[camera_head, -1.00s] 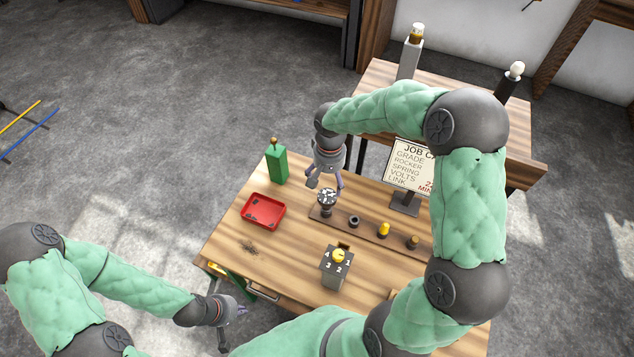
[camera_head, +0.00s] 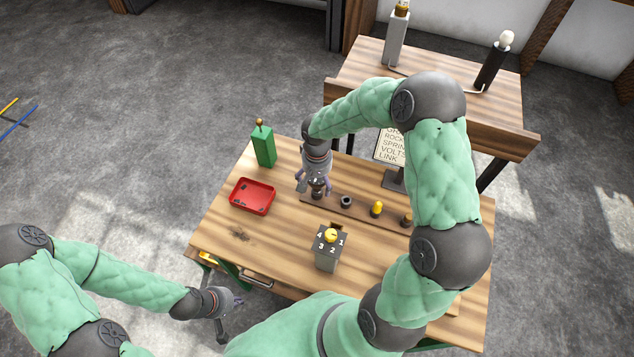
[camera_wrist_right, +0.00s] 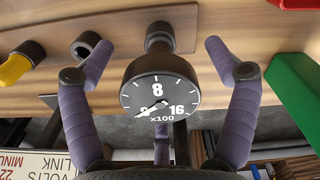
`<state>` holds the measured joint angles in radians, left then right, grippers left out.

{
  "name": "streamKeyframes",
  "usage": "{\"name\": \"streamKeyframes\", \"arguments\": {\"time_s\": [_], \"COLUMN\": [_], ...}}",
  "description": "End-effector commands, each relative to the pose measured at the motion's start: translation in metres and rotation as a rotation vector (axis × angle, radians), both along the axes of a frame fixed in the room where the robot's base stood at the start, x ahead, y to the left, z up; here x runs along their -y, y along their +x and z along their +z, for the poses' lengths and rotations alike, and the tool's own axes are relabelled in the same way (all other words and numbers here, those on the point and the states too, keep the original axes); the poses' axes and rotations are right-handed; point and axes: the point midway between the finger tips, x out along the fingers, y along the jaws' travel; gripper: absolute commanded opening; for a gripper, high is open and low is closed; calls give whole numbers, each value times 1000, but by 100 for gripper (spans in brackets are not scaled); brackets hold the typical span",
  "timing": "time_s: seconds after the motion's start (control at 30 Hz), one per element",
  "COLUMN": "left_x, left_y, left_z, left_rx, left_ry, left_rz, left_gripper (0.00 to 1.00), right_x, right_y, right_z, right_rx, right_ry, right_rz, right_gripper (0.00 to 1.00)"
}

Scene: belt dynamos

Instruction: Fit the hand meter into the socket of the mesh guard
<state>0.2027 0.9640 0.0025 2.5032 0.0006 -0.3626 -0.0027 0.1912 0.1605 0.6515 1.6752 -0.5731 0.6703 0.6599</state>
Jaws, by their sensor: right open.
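The hand meter (camera_wrist_right: 158,92) is a dark round dial with a white scale in the right wrist view. It stands on a wooden strip (camera_wrist_right: 190,22). My right gripper (camera_head: 314,188) is directly over it in the head view and largely hides it. The purple fingers are open, spread on either side of the meter with gaps visible. My left gripper (camera_head: 236,300) is off the table's front left edge, apart from everything; its fingers are too small to judge. A green frame (camera_head: 232,274) with yellow inside shows below that edge; I cannot tell whether it is the mesh guard.
The strip also holds a dark ring (camera_head: 346,201), a yellow knob (camera_head: 376,208) and a brown knob (camera_head: 406,219). A red tray (camera_head: 253,197), a green post (camera_head: 264,147) and a numbered grey box (camera_head: 327,251) stand around. A job card (camera_head: 391,150) stands behind.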

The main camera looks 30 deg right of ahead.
Motion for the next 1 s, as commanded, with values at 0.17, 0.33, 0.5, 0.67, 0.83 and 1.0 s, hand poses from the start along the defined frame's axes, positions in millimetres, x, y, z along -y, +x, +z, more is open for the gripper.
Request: {"name": "streamKeyframes", "arguments": {"time_s": [0.17,0.33,0.5,0.67,0.83,1.0], "left_x": [0,0,0,0,0,0], "left_y": [0,0,0,0,0,0], "left_z": [0,0,0,0,2,10], "left_rx": [0,0,0,0,0,0], "left_ry": [0,0,0,0,0,0], "left_rz": [0,0,0,0,0,0], "left_gripper": [0,0,0,0,0,0], "right_x": [0,0,0,0,0,0], "right_y": [1,1,1,1,1,2], "right_z": [0,0,0,0,4,19], "right_rx": [2,2,2,3,3,6], "right_ry": [0,0,0,0,0,0], "right_rz": [-1,0,0,0,0,1], "right_gripper": [87,51,14,14,14,14]}}
